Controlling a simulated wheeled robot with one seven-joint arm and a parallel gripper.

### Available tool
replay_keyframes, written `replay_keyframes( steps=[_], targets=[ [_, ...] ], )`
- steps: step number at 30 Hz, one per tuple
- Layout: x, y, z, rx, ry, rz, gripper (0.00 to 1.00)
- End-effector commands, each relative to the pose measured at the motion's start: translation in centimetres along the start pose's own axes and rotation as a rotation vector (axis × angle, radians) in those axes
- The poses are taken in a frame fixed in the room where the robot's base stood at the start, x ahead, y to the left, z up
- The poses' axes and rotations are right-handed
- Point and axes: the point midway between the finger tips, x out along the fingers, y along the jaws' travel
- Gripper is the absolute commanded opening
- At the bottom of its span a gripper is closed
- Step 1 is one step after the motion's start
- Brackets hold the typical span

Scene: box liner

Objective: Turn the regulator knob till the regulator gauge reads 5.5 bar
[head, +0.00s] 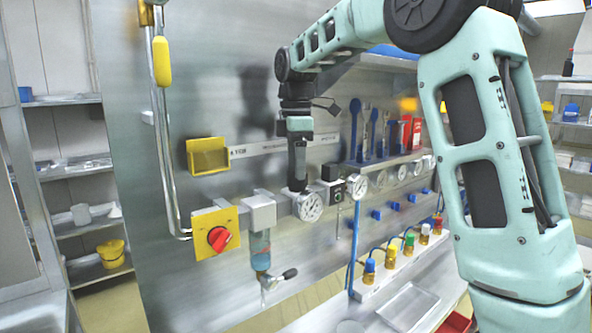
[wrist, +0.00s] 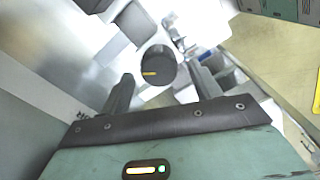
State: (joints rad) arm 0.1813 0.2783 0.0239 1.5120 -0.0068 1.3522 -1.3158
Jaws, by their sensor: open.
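The regulator knob (wrist: 158,62) is a round black cap with a yellow mark, seen in the wrist view just ahead of my fingertips, between their lines. My gripper (wrist: 161,76) is open with one finger on either side; I cannot tell whether either touches the knob. In the head view my gripper (head: 297,188) points down at the panel's pipe line, and the knob is hidden behind it. A white round gauge (head: 309,207) sits just below my gripper, likely the regulator gauge. Its needle and reading are too small to make out.
A red rotary switch (head: 219,238) on a yellow plate and a clear blue bowl (head: 261,250) are left of my gripper. A tray (head: 408,305) lies below.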

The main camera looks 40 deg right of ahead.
Motion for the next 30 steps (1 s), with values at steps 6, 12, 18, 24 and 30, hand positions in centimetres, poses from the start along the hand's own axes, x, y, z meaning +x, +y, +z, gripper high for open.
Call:
replay_keyframes(
  steps=[6, 12, 18, 24, 30],
  targets=[
    [2.0, 0.0, 0.0, 0.0, 0.0, 0.0, 0.63],
    [2.4, 0.0, 0.0, 0.0, 0.0, 0.001, 0.63],
    [2.4, 0.0, 0.0, 0.0, 0.0, 0.001, 0.46],
    [2.4, 0.0, 0.0, 0.0, 0.0, 0.0, 0.18],
    [2.3, 0.0, 0.0, 0.019, 0.0, 0.0, 0.18]
  ],
)
